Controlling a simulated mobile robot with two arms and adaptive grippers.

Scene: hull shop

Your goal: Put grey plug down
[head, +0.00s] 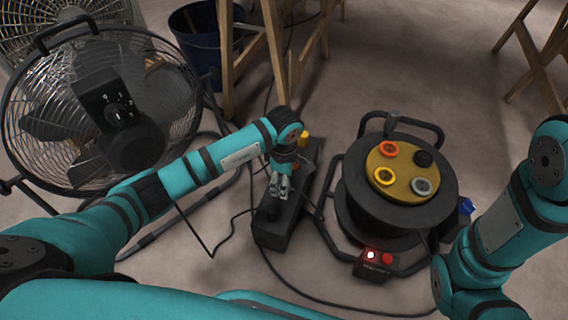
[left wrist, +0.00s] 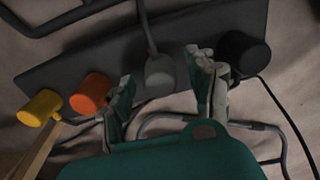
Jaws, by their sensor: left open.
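The grey plug (left wrist: 160,72) is on the dark power strip (left wrist: 60,75) in the left wrist view, its cord running up from it. It lies between the spread fingers of my left gripper (left wrist: 164,82), with a gap visible on both sides. An orange plug (left wrist: 92,92) and a yellow plug (left wrist: 40,108) are to its left on the strip, and a black plug (left wrist: 245,52) is to its right. In the head view my left gripper (head: 280,187) is over the power strip (head: 272,236) and hides the grey plug. My right gripper is out of view.
A cable reel (head: 355,205) with several coloured round fittings stands right of the strip, with a lit red switch box (head: 377,263). A large fan (head: 100,110) and a blue bucket (head: 200,45) stand left. Wooden trestle legs (head: 275,55) rise behind. Loose cables cross the floor.

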